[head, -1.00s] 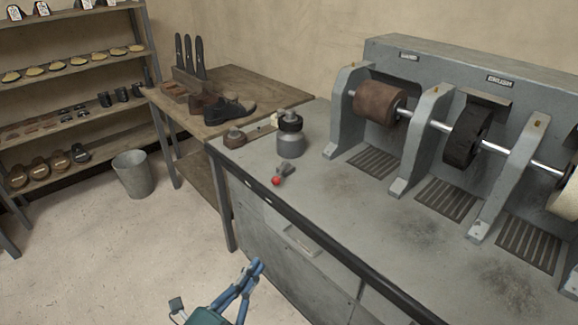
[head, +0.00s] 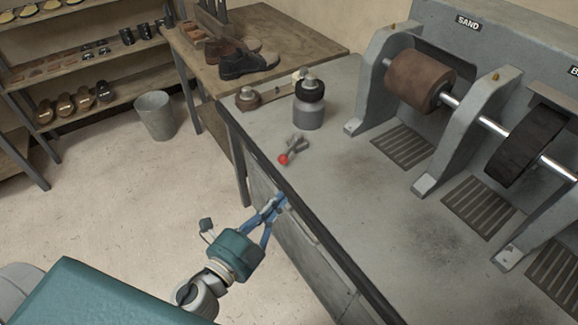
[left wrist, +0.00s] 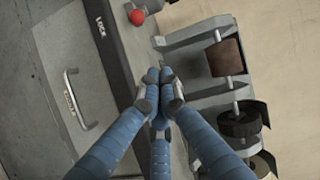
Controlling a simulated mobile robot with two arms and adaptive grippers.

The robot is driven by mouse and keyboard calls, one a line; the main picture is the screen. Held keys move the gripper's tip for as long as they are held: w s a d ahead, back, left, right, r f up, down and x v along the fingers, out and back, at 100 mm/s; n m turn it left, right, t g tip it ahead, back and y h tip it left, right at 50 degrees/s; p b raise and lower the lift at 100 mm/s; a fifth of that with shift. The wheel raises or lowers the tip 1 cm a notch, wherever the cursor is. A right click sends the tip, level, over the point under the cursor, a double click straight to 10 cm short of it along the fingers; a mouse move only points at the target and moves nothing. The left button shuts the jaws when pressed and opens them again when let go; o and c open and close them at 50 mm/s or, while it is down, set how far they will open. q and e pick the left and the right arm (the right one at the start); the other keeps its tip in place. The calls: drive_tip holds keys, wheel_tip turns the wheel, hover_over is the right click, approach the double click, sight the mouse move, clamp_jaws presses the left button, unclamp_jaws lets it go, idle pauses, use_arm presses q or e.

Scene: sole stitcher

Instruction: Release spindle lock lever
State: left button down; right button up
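The spindle lock lever (head: 297,144) is a small grey lever with a red ball knob (head: 283,159). It lies on the bench top near the front edge. In the left wrist view the red knob (left wrist: 137,17) shows at the top, beside the "LOCK" lettering on the dark edge strip. My left gripper (head: 281,201) has blue fingers and a teal body. It is beside the bench's front edge, nearer to me than the knob and apart from it. In the left wrist view its fingertips (left wrist: 159,76) meet with nothing visible between them. My right gripper is not in view.
The grey bench (head: 345,205) carries a brown sanding drum (head: 420,80) and a black wheel (head: 528,145) on a shaft between uprights. A grey canister with a black top (head: 309,105) stands behind the lever. A drawer handle (left wrist: 72,97) juts from the bench front.

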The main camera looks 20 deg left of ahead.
use_arm(q)
drive_tip(key=p+x, duration=0.1)
drive_tip(key=x, duration=0.4)
drive_tip(key=p+x, duration=0.2)
drive_tip(key=x, duration=0.3)
drive_tip(key=shift+r, duration=0.2)
drive_tip(key=a, duration=0.1)
drive_tip(key=w+a+f, duration=0.1)
drive_tip(key=shift+w+a, duration=0.35)
drive_tip(key=shift+a, duration=0.05)
drive_tip(key=shift+w+a+f, duration=0.1)
drive_tip(key=shift+w+a, duration=0.05)
drive_tip(key=shift+a, duration=0.25)
drive_tip(key=shift+a+b, duration=0.15)
drive_tip(key=shift+b, duration=0.15)
drive_tip(key=shift+a+m+h, duration=0.3)
drive_tip(key=shift+m+h, duration=0.1)
drive_tip(key=shift+h, duration=0.1)
drive_tip(key=shift+a, duration=0.15)
